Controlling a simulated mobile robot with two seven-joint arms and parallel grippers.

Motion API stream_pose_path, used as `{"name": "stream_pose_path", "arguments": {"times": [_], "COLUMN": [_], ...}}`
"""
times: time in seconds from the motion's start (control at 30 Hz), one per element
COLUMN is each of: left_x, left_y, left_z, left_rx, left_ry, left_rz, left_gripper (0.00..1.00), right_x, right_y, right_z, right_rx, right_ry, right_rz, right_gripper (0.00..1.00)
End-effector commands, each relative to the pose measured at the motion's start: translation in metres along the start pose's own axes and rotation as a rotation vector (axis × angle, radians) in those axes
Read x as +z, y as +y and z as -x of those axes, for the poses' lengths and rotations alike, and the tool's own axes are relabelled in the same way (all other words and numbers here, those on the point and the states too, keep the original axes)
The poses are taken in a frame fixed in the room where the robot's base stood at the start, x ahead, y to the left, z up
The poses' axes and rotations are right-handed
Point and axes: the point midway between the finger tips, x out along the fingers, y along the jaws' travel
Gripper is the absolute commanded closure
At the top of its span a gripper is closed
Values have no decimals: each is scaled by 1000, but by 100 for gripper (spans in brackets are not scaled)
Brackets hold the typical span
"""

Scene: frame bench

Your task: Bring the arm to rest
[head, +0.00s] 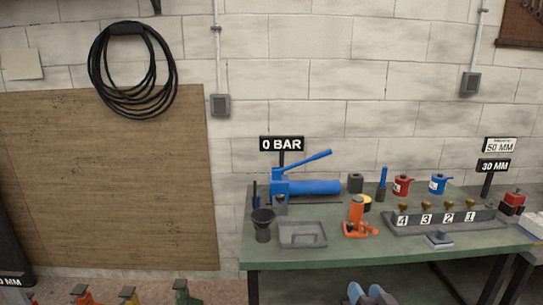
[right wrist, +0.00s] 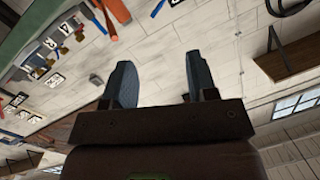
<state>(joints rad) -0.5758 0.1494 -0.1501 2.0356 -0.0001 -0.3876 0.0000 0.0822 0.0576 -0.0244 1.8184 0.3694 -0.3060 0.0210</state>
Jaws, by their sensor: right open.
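My right gripper (head: 369,292) shows only as two blue-grey fingertips at the bottom edge of the head view, in front of the green bench (head: 300,256) and apart from it. In the right wrist view the right gripper (right wrist: 160,82) has its two fingers spread wide with nothing between them. The wall and bench behind it appear tilted there. My left gripper is not in view. Most of my right arm is hidden below the head view.
The bench carries a blue hand pump (head: 310,187), an orange jack (head: 357,217), a grey tray (head: 302,234), a black cup (head: 263,224) and a numbered valve manifold (head: 447,223). Coloured clamps (head: 132,295) stand at lower left. The space around the right fingers looks clear.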

Motion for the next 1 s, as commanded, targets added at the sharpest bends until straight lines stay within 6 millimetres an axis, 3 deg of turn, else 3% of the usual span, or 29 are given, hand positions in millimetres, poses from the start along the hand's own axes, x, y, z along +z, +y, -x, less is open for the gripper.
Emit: {"name": "stream_pose_path", "arguments": {"times": [0.1, 0.3, 0.6, 0.8, 1.0], "left_x": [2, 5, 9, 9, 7], "left_y": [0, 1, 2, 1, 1], "left_z": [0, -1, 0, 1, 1], "left_rx": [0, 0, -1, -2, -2], "left_ry": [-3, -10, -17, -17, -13], "left_rz": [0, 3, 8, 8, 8], "left_gripper": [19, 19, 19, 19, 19], "right_x": [35, 82, 150, 171, 173], "right_y": [17, 38, 58, 67, 68], "right_z": [47, 124, 238, 277, 281], "right_rx": [60, 134, 187, 214, 218], "right_ry": [-97, -238, -442, -515, -523], "right_rz": [167, 348, 375, 365, 362], "right_gripper": [47, 47, 47, 47, 47]}}
